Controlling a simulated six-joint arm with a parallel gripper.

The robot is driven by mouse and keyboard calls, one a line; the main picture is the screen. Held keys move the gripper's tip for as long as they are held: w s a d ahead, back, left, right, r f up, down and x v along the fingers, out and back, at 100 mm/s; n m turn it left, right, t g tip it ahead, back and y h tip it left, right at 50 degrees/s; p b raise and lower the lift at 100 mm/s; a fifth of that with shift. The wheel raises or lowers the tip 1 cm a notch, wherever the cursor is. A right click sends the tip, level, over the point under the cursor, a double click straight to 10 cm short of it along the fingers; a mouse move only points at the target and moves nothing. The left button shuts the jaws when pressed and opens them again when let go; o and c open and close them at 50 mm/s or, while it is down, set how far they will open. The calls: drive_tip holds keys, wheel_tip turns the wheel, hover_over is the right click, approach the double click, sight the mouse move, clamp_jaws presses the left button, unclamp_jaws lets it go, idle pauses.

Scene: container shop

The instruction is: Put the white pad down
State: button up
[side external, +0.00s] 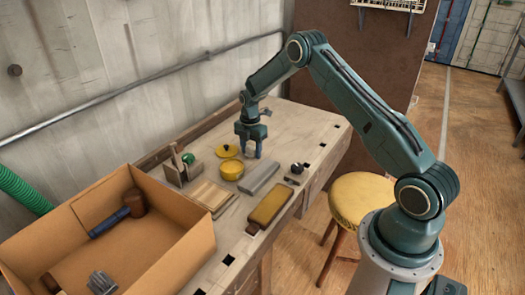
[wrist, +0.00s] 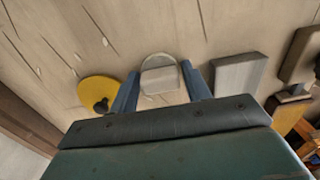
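The white pad (wrist: 160,80), pale with a rounded far edge, sits between the two blue fingers of my gripper (wrist: 160,68) in the wrist view. The fingers lie against its two sides, so my gripper looks shut on it. In the side view my gripper (side external: 251,150) points down, low over the far part of the workbench (side external: 310,125). The pad is small and mostly hidden by the fingers there. I cannot tell whether its underside touches the bench top.
A yellow lid (side external: 227,151) and yellow pot (side external: 231,170) stand left of my gripper; a grey block (side external: 260,177) lies nearer the camera. A wooden caddy (side external: 180,168), boards (side external: 211,196) and a cardboard box (side external: 175,240) are further left.

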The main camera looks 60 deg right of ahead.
sight(251, 147)
drive_tip(key=shift+o, duration=1.1)
drive_tip(key=shift+r, duration=0.1)
wheel_tip(251, 147, up, 12)
drive_tip(key=shift+r, duration=0.15)
